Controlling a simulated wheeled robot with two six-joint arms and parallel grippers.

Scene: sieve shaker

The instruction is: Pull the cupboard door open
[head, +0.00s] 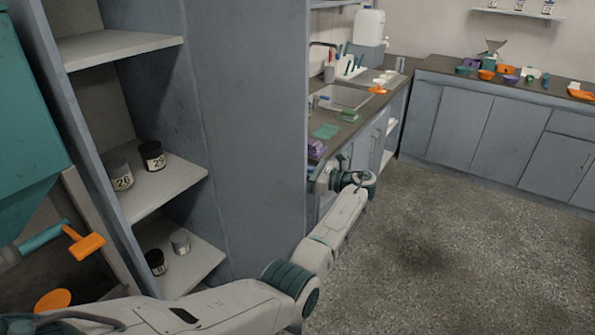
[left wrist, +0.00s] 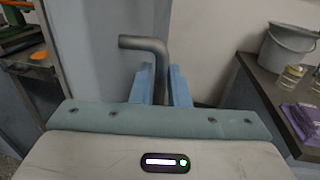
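The tall grey-blue cupboard (head: 196,105) stands at the left, with its shelves exposed. Its door (head: 255,130) appears as the large panel swung outward, standing open; it also shows in the left wrist view (left wrist: 105,45). The door handle (left wrist: 148,45) is a grey bent bar. My left gripper (left wrist: 162,88) has its two blue fingers on either side of the handle bar, closed against it. In the head view my left arm reaches past the door's right edge, and the fingertips are mostly hidden there. My right gripper is in neither view.
Jars marked 26 (head: 121,174) and 29 (head: 153,156) stand on a cupboard shelf, with smaller ones below. A sink counter (head: 350,125) lies behind the door. Grey floor (head: 450,240) is clear at the right. A bucket (left wrist: 288,50) stands on a counter.

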